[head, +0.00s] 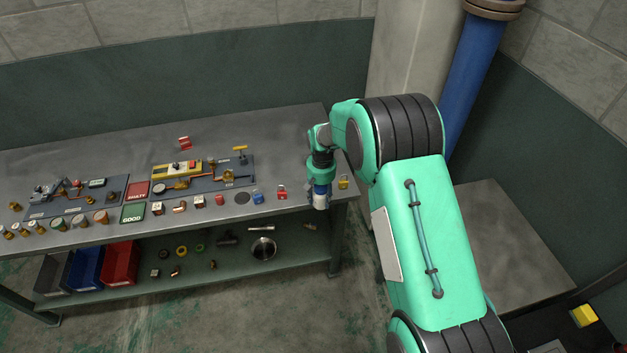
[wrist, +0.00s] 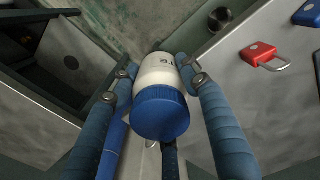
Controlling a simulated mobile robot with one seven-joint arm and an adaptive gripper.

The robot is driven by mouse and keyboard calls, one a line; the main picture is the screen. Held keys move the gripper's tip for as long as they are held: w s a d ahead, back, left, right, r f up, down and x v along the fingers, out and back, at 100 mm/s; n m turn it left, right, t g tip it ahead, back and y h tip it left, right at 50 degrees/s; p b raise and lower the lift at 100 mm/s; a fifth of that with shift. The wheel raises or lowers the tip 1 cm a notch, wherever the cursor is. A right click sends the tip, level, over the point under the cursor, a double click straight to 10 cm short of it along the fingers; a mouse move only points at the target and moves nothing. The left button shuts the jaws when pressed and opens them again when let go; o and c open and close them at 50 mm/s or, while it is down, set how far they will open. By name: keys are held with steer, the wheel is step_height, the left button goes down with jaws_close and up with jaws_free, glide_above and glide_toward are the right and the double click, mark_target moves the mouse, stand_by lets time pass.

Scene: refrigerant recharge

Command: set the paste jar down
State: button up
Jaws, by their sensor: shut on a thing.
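The paste jar (wrist: 160,95) is white with a blue lid, and part of a dark label shows on its side. My gripper (wrist: 158,78) is shut on it, with blue fingers on both sides of the jar. In the head view my gripper (head: 320,188) points down near the right end of the workbench's front edge, with the white of the jar (head: 319,201) showing low between the fingers. The jar looks held at or just beyond that edge; I cannot tell its exact height.
A red padlock (head: 282,192) and a blue padlock (head: 257,197) lie left of my gripper on the workbench (head: 285,140); a yellow padlock (head: 343,182) is to its right. A round dark disc (head: 242,198) lies farther left.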

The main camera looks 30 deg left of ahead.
steer(key=shift+w+a+f+p, duration=0.1)
steer(key=shift+w+a+f, duration=0.1)
steer(key=shift+w+a, duration=1.5)
steer(key=shift+w+a+f+p, duration=0.1)
steer(key=shift+w+a+f, duration=0.15)
steer(key=shift+w+a, duration=1.45)
steer(key=shift+w+a+f+p, duration=0.1)
steer(key=shift+w+a+f, duration=0.1)
steer(key=shift+w+a, duration=1.5)
steer(key=shift+w+d, duration=0.15)
steer(key=shift+d, duration=0.05)
steer(key=shift+f, duration=0.1)
steer(key=shift+f, duration=1.65)
steer(key=shift+f, duration=0.2)
steer(key=o, duration=1.4)
steer(key=shift+r, duration=0.15)
step_height(320, 180, up, 12)
steer(key=shift+r, duration=0.1)
